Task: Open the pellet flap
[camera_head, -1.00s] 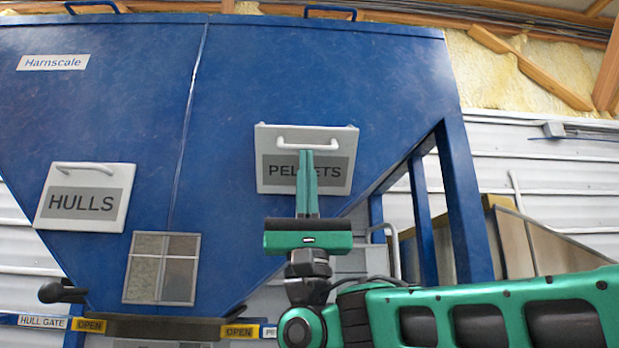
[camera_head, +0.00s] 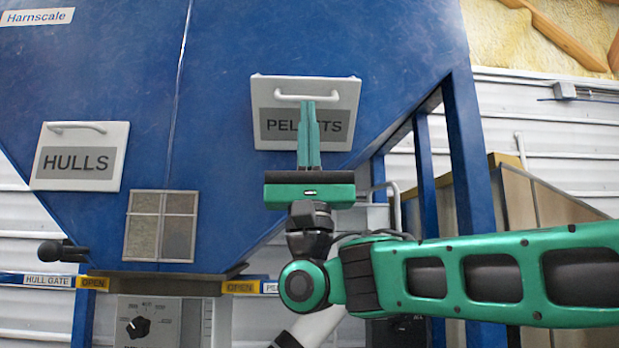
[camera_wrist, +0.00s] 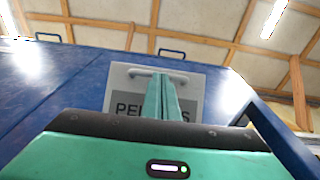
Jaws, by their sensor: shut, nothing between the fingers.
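The pellet flap (camera_head: 270,128) is a light grey panel with a dark PELLETS label, on the sloped blue hopper face. It looks closed against the hopper. Its white bar handle (camera_head: 306,97) runs across near the top edge. The wrist view shows the flap (camera_wrist: 122,100) behind my fingers (camera_wrist: 160,76), which cover the middle of the label and part of the handle (camera_wrist: 176,79).
The hulls flap (camera_head: 112,158), with its own handle, is at the left on the blue hopper (camera_head: 225,60). A small window (camera_head: 161,226) sits below. A blue support leg (camera_head: 468,150) and a brown bin (camera_head: 545,200) stand at the right.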

